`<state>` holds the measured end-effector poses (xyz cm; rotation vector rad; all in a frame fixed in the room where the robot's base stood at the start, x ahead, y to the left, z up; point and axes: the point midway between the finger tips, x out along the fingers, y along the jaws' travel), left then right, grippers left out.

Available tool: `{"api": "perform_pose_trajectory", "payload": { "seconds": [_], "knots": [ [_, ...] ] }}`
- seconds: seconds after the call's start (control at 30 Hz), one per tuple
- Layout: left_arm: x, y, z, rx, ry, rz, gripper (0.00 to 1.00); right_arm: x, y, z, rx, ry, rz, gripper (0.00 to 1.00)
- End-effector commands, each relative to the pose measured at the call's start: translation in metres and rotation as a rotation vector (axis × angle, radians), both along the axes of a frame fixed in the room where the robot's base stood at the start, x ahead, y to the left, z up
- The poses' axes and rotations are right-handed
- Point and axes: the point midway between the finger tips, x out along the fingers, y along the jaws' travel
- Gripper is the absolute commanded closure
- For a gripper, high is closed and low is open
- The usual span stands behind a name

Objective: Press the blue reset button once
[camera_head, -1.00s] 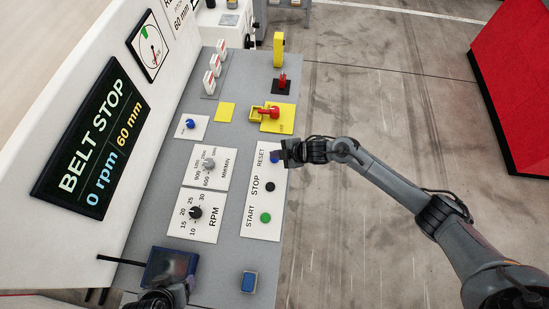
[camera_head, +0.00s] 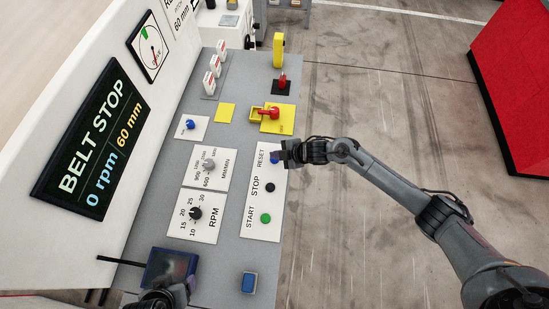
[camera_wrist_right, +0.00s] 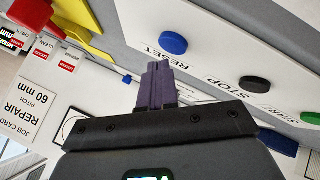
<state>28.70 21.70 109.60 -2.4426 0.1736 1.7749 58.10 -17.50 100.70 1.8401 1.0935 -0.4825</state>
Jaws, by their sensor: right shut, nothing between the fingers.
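The blue reset button (camera_head: 273,158) is at the top of a white panel marked RESET, STOP and START. My right gripper (camera_head: 283,154) is beside it and partly hides it in the head view. In the right wrist view the whole blue button (camera_wrist_right: 173,43) shows just beyond the tips of my right gripper (camera_wrist_right: 156,68). The fingers are shut and empty. A small gap shows between tips and button there; contact cannot be made out. My left gripper (camera_head: 164,299) is at the bottom edge by a dark blue box, its fingers unclear.
The black stop button (camera_head: 269,187) and green start button (camera_head: 265,217) share the panel. Another blue knob (camera_head: 190,124) sits on a separate plate. A red handle (camera_head: 268,112) stands on a yellow plate. The display (camera_head: 90,140) reads BELT STOP, 0 rpm.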

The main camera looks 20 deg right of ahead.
Motion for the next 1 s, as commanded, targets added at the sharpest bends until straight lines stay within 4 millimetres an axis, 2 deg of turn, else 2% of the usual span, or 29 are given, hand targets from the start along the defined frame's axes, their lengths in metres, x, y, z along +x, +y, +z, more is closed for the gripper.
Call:
{"api": "perform_pose_trajectory", "payload": {
  "seconds": [0.73,1.0],
  "knots": [
    [-0.0003,0.0028,-0.0008,0.012,0.000,-0.008,0.31,0.0000,0.0001,-0.0004,0.000,0.000,0.000,1.00],
    [-0.0002,0.0007,-0.0053,0.003,0.001,-0.002,0.31,-0.0001,0.0003,-0.0078,0.000,0.000,0.000,1.00]
  ]
}}
